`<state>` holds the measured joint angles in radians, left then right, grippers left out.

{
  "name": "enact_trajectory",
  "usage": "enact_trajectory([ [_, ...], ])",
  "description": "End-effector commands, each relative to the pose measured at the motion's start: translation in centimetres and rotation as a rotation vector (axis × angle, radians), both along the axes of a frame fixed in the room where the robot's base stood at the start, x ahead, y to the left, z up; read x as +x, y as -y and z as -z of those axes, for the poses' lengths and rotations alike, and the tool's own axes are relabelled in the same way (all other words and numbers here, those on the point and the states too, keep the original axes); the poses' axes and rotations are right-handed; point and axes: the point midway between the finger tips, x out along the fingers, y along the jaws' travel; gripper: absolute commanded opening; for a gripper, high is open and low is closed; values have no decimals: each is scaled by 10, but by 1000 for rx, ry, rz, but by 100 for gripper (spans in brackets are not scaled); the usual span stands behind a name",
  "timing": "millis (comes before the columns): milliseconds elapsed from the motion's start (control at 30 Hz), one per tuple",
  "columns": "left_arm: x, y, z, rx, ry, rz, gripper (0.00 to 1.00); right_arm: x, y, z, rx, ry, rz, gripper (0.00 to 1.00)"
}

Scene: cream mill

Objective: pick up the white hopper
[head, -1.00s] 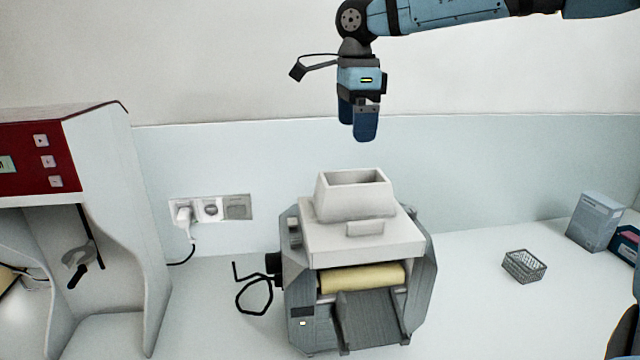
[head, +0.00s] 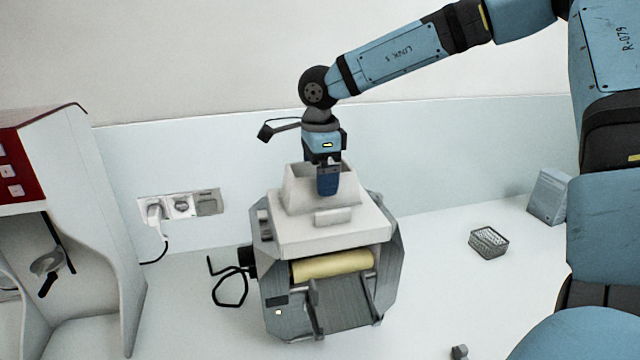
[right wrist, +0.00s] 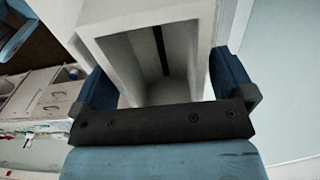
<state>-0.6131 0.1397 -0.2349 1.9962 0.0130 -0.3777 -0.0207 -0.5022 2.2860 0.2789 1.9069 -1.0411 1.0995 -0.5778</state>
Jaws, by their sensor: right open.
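The white hopper (head: 300,197), an open-topped box shape, stands on the white top of the grey mill in the head view. My right gripper (head: 328,182) has come down over it, with one blue finger in front of the hopper's front wall. The other finger is hidden in that view. In the right wrist view the hopper (right wrist: 112,20) lies between the two open blue fingers of the gripper (right wrist: 165,88), one on each side. I cannot tell whether they touch its walls. My left gripper is in neither view.
The mill (head: 385,255) has a yellow roller (head: 332,265) and a grey chute in front. A grey-white machine with a red panel (head: 15,170) stands at the left. A wire basket (head: 488,242) and a box (head: 548,195) are at the right. Wall sockets (head: 180,206) are behind.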

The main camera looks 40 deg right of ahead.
Motion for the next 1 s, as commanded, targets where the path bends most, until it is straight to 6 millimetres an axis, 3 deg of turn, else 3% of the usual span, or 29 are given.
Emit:
enact_trajectory([
  [100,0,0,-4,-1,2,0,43,0,0,11,1,-2,1,100],
  [367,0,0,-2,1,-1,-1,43,0,0,13,1,2,1,98],
  [533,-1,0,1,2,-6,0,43,0,0,13,1,0,1,59],
  [833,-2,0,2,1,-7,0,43,0,0,12,0,1,1,59],
  [1000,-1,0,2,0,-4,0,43,1,0,-1,0,4,1,59],
])
